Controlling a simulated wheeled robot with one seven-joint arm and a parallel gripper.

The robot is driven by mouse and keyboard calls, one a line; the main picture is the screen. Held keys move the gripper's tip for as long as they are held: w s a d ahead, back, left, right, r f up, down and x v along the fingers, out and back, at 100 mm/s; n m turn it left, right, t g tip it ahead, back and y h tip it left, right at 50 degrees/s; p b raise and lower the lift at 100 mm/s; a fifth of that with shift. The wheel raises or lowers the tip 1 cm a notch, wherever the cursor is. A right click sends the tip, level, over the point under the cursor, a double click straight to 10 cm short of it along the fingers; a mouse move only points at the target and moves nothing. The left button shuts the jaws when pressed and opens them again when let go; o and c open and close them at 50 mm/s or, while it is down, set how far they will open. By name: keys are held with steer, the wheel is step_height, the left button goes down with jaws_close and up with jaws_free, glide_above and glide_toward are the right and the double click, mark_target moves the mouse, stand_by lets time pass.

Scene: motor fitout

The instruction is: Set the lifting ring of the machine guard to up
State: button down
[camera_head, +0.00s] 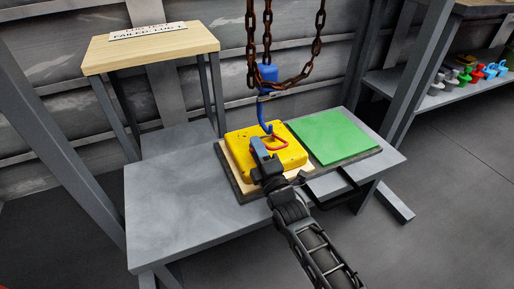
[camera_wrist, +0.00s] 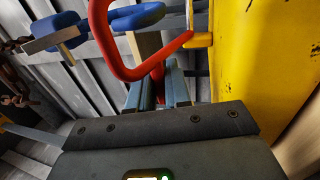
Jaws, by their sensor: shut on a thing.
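The yellow machine guard (camera_head: 238,150) lies on a board on the grey bench. Its red lifting ring (camera_head: 281,143) is on its top; in the wrist view the ring (camera_wrist: 122,66) stands out from the yellow face. Its exact tilt is hard to tell. My gripper (camera_head: 262,146) is over the guard at the ring. In the wrist view its fingers (camera_wrist: 160,92) are closed on a red part of the ring, and they partly hide it. The blue hook (camera_head: 263,116) hangs just above the ring; in the wrist view blue hook parts (camera_wrist: 138,17) show near the ring.
Rusty chains (camera_head: 319,20) hang over the guard with a blue block (camera_head: 266,76). A green mat (camera_head: 333,135) lies right of the guard, bare. A wooden stand (camera_head: 150,48) with a sign is behind left. The bench's left part (camera_head: 170,215) is clear.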

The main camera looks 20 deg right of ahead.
stand_by(0.4)
steer(key=r+g+p, duration=0.1)
steer(key=p, duration=0.2)
steer(key=r+g+p, duration=0.1)
steer(key=p, duration=0.1)
steer(key=shift+w+p, duration=0.3)
steer(key=shift+p, duration=0.1)
steer(key=g+p, duration=0.1)
steer(key=p, duration=0.1)
steer(key=r+g+p, duration=0.1)
steer(key=p, duration=0.1)
steer(key=w+g+p, duration=0.1)
steer(key=p, duration=0.1)
steer(key=shift+w+d+r+p, duration=0.1)
steer(key=shift+r+p, duration=0.2)
steer(key=shift+p, duration=0.1)
steer(key=g+p, duration=0.1)
steer(key=p, duration=0.2)
steer(key=w+g+p, duration=0.1)
steer(key=p, duration=0.2)
steer(key=shift+w+r+g, duration=0.2)
steer(key=shift+r+g, duration=0.15)
steer(key=shift+g, duration=0.05)
steer(key=w+g+p, duration=0.1)
steer(key=g+p, duration=0.1)
steer(key=p, duration=0.1)
steer(key=shift+w, duration=0.1)
steer(key=shift+w+f+g+p, duration=0.1)
steer(key=shift+w+g+p, duration=0.1)
steer(key=shift+g+p, duration=0.3)
